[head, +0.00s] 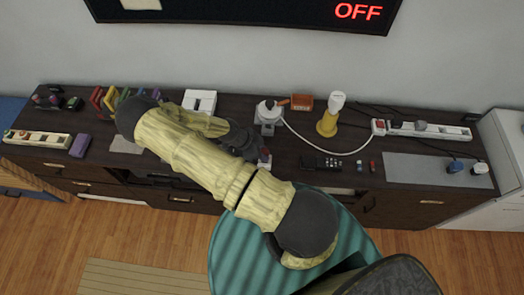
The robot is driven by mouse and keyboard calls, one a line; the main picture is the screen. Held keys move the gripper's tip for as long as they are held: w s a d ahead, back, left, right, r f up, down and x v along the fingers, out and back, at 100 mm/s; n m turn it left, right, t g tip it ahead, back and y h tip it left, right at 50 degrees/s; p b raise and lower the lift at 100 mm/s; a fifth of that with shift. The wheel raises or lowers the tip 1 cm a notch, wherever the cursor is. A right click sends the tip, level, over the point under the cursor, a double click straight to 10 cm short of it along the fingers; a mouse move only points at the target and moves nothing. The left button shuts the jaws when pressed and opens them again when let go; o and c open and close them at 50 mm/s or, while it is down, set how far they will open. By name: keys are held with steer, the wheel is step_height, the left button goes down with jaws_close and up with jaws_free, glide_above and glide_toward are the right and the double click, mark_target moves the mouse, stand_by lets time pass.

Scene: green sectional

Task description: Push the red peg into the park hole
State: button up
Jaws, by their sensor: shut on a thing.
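My gripper (262,157) is at the front middle of the dark cabinet top, at the end of my yellow arm. It is shut on a small reddish thing (266,152), which looks like the red peg and shows only partly at the fingertips. Pale and grey parts show around and below it. I cannot tell how deep the peg sits or whether it is upright. I cannot make out the park hole from this view. Another small red piece (372,166) lies on the cabinet top to the right.
A yellow-based white bottle (330,115), a black keypad (322,162) and a power strip (430,131) are to the right. A grey mat (425,175) lies at far right.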

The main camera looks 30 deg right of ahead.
steer(key=shift+s+d+f, duration=0.1)
steer(key=shift+s+f, duration=0.05)
steer(key=shift+f, duration=0.15)
steer(key=shift+f+b, duration=1)
steer(key=shift+b, duration=0.1)
steer(key=o, duration=1.1)
steer(key=shift+c, duration=0.2)
steer(key=shift+r, duration=0.1)
steer(key=shift+w+a+r, duration=0.3)
steer(key=shift+a+r, duration=0.1)
steer(key=shift+r, duration=0.05)
steer(key=b+v, duration=0.2)
steer(key=v, duration=1.4)
steer(key=shift+s+b, duration=0.15)
steer(key=shift+b, duration=0.2)
steer(key=shift+r, duration=0.1)
